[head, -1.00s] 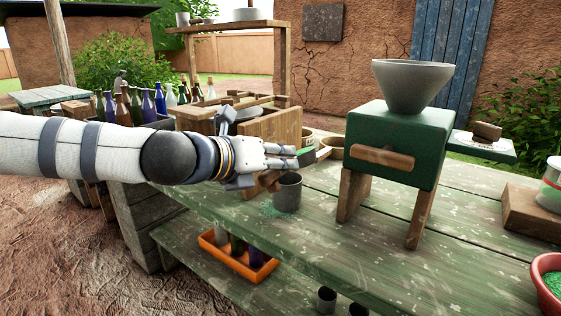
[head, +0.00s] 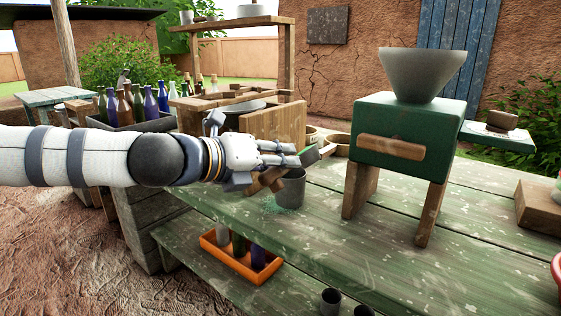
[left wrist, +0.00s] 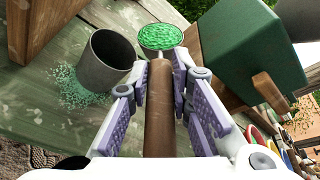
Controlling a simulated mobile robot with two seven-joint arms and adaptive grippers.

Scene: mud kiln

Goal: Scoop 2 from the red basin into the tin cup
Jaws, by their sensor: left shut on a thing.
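My left gripper (head: 296,155) is shut on the brown handle of a scoop (left wrist: 159,110). In the left wrist view the scoop's bowl (left wrist: 160,37) is full of green granules. In the head view the bowl is mostly hidden; a green patch shows by the fingertips. The grey tin cup (head: 291,188) stands upright on the green bench, just below the gripper. In the left wrist view the cup (left wrist: 106,62) is left of the bowl, and the inside I see looks empty. Green granules lie spilled beside it. The red basin (head: 557,270) is cut off at the right edge.
A green hopper stand (head: 408,130) with a grey funnel stands right of the cup on the bench (head: 400,275). Wooden crates (head: 273,122) and bowls stand behind the gripper. An orange tray (head: 240,262) of bottles sits on the lower shelf.

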